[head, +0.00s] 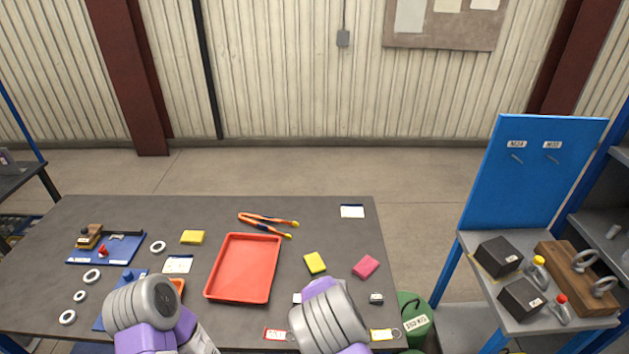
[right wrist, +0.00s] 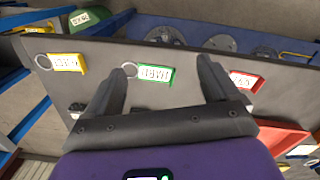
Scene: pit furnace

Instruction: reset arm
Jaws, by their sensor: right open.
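My right gripper (right wrist: 163,65) is open and empty in the right wrist view, its two dark fingers spread above the table. A green key tag (right wrist: 153,74) with a ring shows between the fingertips. I cannot tell how high the fingers are above it. A yellow tag (right wrist: 68,64) lies to the left and a red tag (right wrist: 245,80) to the right in that view. In the head view my right arm hides the green tag and its own fingers. My left arm reaches over the table's left part; its fingers are not visible.
The dark table (head: 340,240) bears a red tray (head: 245,268), orange-handled tongs (head: 266,220), yellow and pink (head: 365,266) blocks, metal rings and blue boards. A blue stand (head: 530,170) with black boxes is at the right. A green can (head: 413,317) stands beside the table.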

